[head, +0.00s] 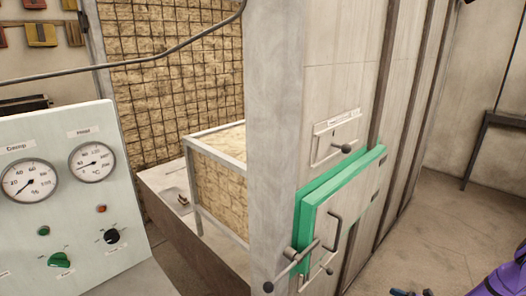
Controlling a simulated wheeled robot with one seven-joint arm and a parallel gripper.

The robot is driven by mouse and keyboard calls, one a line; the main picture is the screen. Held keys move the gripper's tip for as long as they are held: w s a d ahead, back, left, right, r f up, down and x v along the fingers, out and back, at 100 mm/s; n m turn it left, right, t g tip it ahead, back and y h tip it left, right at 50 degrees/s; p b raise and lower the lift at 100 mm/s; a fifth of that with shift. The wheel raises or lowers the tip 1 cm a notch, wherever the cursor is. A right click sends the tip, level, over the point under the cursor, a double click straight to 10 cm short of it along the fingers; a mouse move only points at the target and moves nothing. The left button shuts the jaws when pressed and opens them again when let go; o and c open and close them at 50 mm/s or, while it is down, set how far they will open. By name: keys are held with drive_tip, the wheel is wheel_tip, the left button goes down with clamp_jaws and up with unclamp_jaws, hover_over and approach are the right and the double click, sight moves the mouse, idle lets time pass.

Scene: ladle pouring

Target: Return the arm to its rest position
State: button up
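A purple part shows at the bottom right corner, cut off by the frame edge, and I cannot tell for sure what it is. My gripper cannot be made out in the head view, so whether it holds anything is hidden. No ladle is in view. A small dark blue thing (410,292) shows at the bottom edge, too cut off to identify.
A tall pale cabinet (285,110) with a green-edged hatch (330,225) and protruding handles stands in the middle. A gauge panel (70,190) is at left. A mesh-fronted box (220,185) is behind. Bare floor (440,225) lies at right, before a dark bench (505,120).

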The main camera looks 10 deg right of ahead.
drive_tip(key=w+a+r+n+g, duration=0.1)
drive_tip(key=w+r+n+g, duration=0.3)
drive_tip(key=r, duration=0.8)
drive_tip(key=w+a+r+n+g, duration=0.15)
drive_tip(key=r+n+g, duration=0.35)
drive_tip(key=r, duration=0.7)
drive_tip(key=a+r+n+g+h, duration=0.2)
drive_tip(key=a+r+n+h, duration=0.15)
drive_tip(key=r, duration=0.55)
drive_tip(key=a+r+n+g+h, duration=0.2)
drive_tip(key=a+r, duration=0.2)
drive_tip(key=r, duration=0.5)
drive_tip(key=s+a+r+n+t+h, duration=0.1)
drive_tip(key=s+a+r+n+h, duration=0.2)
drive_tip(key=s+a+r, duration=0.45)
drive_tip(key=s+a+r+n+t+h, duration=0.1)
drive_tip(key=s+a+r+n+h, duration=0.3)
drive_tip(key=r, duration=0.6)
drive_tip(key=s+a+r+n+t, duration=0.1)
drive_tip(key=s+r+t, duration=0.1)
drive_tip(key=s, duration=0.6)
drive_tip(key=s+a+r+n+t+h, duration=0.1)
drive_tip(key=s+r, duration=0.3)
drive_tip(key=s, duration=0.4)
drive_tip(key=shift+s+a+r+t, duration=0.15)
drive_tip(key=shift+t, duration=0.55)
